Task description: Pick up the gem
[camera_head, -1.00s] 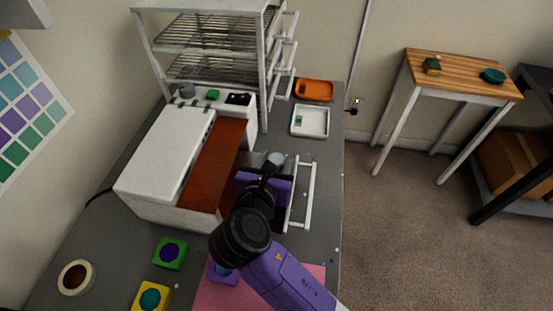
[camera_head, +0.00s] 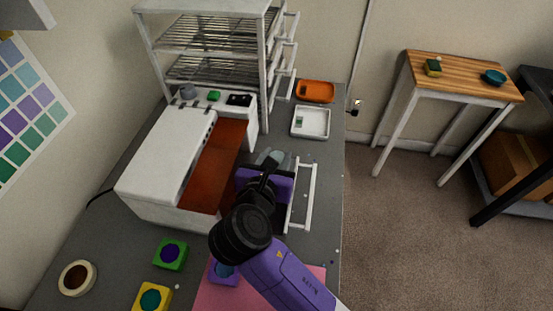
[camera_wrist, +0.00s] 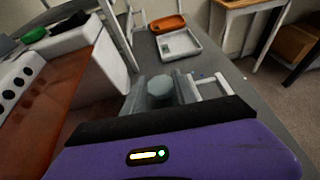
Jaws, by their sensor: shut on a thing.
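The gem, a rounded grey-teal piece (camera_wrist: 160,87), sits between the two grey fingers of my gripper (camera_wrist: 160,94) in the wrist view. My gripper is shut on it. In the head view the gripper (camera_head: 271,160) is beside the open right side of the white machine, above the pulled-out white-railed drawer (camera_head: 311,190). The gem is small there and partly hidden by the fingers. My purple palm and wrist hide much of the drawer's inside.
The white machine (camera_head: 165,150) with a red-brown interior stands left of my gripper. A wire rack (camera_head: 215,70) stands behind it. A white tray (camera_head: 325,123) and an orange tray (camera_head: 315,98) lie at the back right. Green (camera_head: 171,254) and yellow (camera_head: 151,297) moulds lie in front.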

